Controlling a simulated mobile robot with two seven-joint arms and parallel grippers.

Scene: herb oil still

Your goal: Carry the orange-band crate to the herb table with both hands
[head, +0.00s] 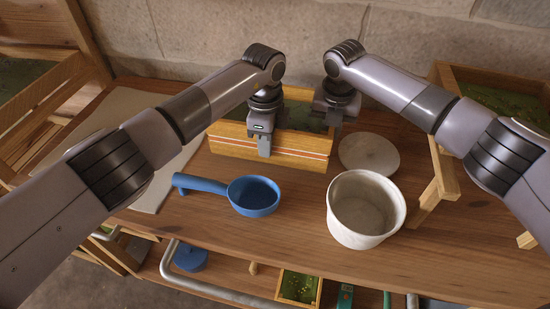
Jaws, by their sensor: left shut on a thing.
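The orange-band crate (224,141) is a wooden box with an orange stripe along its front wall and dark green stuff inside. It stands at the back of the wooden table (300,240), near the stone wall. My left gripper (264,146) is shut on the crate's front wall, with one finger in front of the orange band. My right gripper (337,118) is at the crate's right end. Its fingers are partly hidden, so I cannot tell whether it grips the wall. My wrists cover part of the crate's inside.
A blue ladle (252,196), a white pot (365,208) and a round pale lid (369,155) lie in front and right of the crate. A pale sheet (150,190) covers the table's left. Wooden crates with greens flank both sides. A small wooden stand (437,180) is at right.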

